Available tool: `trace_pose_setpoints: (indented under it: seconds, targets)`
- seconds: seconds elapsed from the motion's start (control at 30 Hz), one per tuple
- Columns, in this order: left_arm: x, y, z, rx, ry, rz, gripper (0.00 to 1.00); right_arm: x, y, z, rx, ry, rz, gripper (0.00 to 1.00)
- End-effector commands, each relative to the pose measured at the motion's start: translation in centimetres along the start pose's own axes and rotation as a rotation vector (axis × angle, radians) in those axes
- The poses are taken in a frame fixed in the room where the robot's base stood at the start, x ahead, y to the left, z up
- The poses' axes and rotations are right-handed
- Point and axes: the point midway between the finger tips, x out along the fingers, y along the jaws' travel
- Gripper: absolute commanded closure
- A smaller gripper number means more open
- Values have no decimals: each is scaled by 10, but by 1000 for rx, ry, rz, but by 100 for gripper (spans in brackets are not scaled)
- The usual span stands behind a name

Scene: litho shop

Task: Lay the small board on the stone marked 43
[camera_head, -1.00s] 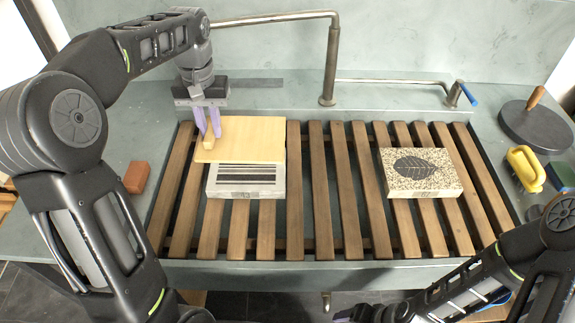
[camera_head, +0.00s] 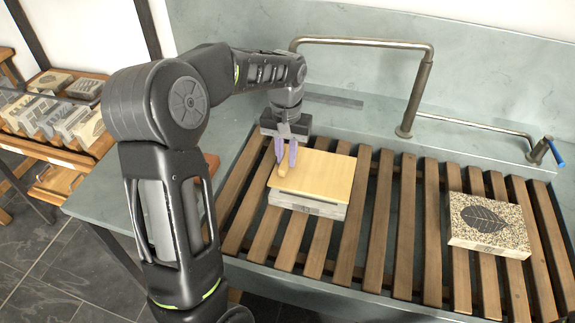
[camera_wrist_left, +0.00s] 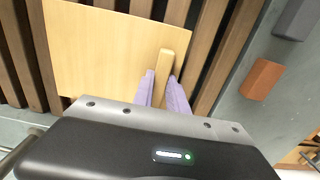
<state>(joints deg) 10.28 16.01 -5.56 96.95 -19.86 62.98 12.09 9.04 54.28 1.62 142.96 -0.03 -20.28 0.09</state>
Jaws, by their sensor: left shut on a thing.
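The small board (camera_head: 318,176) is a flat, pale wooden panel with a wooden grip bar (camera_head: 285,178) near its left edge. My left gripper (camera_head: 287,160) is shut on that bar; in the left wrist view the fingers (camera_wrist_left: 162,88) pinch the bar above the board (camera_wrist_left: 105,50). The board covers the top of the left pale grey stone (camera_head: 312,207), whose front side shows below it. I cannot tell whether they touch, and the stone's mark is too small to read. Another stone (camera_head: 490,224), speckled with a dark leaf, lies to the right. My right gripper is out of view.
Both stones lie on a wooden slatted rack (camera_head: 408,230) in a grey-green sink. A bent metal pipe (camera_head: 408,118) stands behind it. A reddish block (camera_wrist_left: 262,79) lies beside the sink. A shelf with several stones (camera_head: 85,85) is at the far left.

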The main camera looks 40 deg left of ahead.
Motion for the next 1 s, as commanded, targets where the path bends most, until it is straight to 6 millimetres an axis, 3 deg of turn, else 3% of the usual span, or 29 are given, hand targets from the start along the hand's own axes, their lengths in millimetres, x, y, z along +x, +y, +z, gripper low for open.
trace_pose_setpoints:
  seconds: [0.23, 0.5, 0.9, 0.93, 1.0]
  targets:
    - [3, 0, 0, -1, -1, 0, 100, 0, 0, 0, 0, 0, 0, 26]
    - [35, 0, 0, -1, -1, 1, 100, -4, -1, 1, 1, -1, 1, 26]
    - [41, 0, 0, -1, 0, 0, 100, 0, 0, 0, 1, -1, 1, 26]
    - [40, 0, 0, -1, 0, 0, 81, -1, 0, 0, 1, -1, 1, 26]
    - [40, 0, 0, -1, 0, 0, 75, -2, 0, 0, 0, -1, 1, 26]
